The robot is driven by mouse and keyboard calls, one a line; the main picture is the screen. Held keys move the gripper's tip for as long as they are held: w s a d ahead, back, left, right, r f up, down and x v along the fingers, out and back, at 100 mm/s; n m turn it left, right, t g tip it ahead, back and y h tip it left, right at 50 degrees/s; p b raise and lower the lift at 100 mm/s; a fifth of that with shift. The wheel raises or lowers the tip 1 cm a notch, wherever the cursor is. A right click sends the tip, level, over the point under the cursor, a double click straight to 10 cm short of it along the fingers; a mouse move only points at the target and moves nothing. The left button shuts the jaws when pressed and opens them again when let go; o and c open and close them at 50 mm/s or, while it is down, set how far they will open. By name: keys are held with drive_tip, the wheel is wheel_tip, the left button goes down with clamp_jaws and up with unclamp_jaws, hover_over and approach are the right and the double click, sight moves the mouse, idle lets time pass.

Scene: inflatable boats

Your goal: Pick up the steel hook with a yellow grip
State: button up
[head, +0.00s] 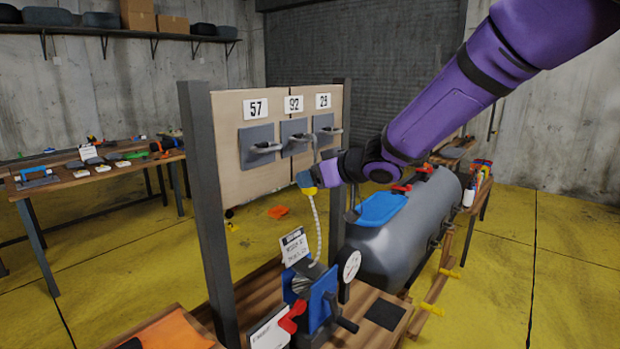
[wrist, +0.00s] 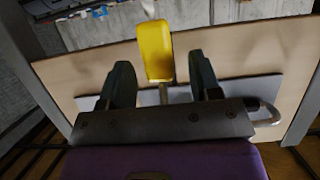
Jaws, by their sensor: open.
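A yellow grip, part of the steel hook (wrist: 155,52), stands between the two dark fingers of my gripper (wrist: 163,78) in the wrist view. My gripper is open, with a gap on each side of the grip. A thin metal shaft shows below the grip, close to the palm. In the head view the yellow grip (head: 309,191) shows just under my gripper (head: 303,178), partly covered by it. A pale rope (head: 318,228) runs from the grip down to a blue vise (head: 320,300). The hook's bend is hidden.
A board (head: 230,185) with hooks on grey plates, numbered 57, 92 and 29, stands close behind my gripper between dark posts. A round gauge (head: 350,266) stands beside the vise. A grey boat tube (head: 420,225) lies to the right. A tool table (head: 100,175) is at left.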

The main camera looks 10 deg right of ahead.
drive_tip(key=shift+w+a+f, duration=0.3)
drive_tip(key=shift+w+a, duration=0.15)
drive_tip(key=shift+c, duration=0.4)
drive_tip(key=c, duration=1)
drive_tip(key=shift+r, duration=0.15)
